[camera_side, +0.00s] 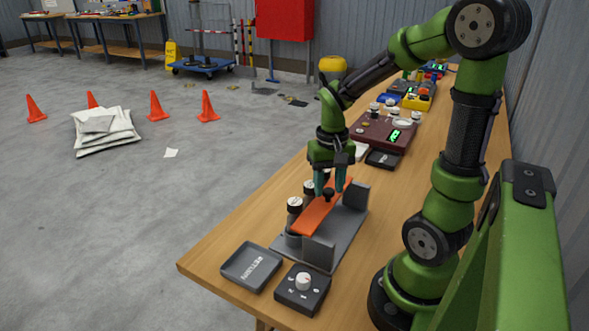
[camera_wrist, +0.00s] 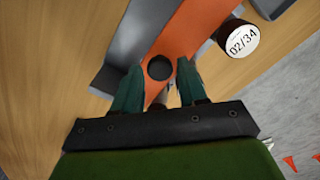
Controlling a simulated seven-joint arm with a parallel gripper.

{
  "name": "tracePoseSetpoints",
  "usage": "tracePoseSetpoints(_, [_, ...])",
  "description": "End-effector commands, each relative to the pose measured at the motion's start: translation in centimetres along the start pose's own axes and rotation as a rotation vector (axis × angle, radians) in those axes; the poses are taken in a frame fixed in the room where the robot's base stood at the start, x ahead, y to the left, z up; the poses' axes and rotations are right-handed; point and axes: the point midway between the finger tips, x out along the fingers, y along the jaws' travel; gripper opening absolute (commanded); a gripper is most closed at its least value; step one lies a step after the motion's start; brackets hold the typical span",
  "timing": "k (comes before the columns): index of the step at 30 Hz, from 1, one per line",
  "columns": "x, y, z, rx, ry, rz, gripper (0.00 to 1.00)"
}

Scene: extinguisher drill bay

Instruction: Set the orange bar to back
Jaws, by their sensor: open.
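The orange bar (camera_side: 316,213) lies along the grey base plate (camera_side: 341,222) on the wooden table. A dark round knob (camera_side: 328,194) stands up from the bar toward its far end. My gripper (camera_side: 333,192) points down over the bar with its two teal fingers apart on either side of the knob. In the wrist view the orange bar (camera_wrist: 180,45) runs up and to the right, and the knob (camera_wrist: 159,67) shows between the open fingertips of my gripper (camera_wrist: 158,80). Whether the fingers touch the knob is unclear.
Canisters with white tops (camera_side: 294,205) stand along the bar's left side; one reads 02/34 in the wrist view (camera_wrist: 240,40). Grey upright blocks (camera_side: 319,252) stand on the plate. A dark tray (camera_side: 252,266) and a dial box (camera_side: 302,287) sit nearer. A maroon panel (camera_side: 380,131) lies beyond.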

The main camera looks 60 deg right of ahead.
Motion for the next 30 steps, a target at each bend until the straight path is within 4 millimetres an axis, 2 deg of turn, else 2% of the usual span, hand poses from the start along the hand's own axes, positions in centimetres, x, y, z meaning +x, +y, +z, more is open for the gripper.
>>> tracePoseSetpoints(11, [0.6, 0.0, 0.0, 0.001, -0.001, -0.001, 0.40])
tracePoseSetpoints(19, [0.5, 0.0, 0.0, 0.001, 0.000, -0.001, 0.00])
tracePoseSetpoints(26, [0.5, 0.1, 0.1, 0.001, 0.001, -0.001, 0.00])
tracePoseSetpoints(30, [0.4, 1.1, 1.1, 0.003, 0.002, 0.000, 0.00])
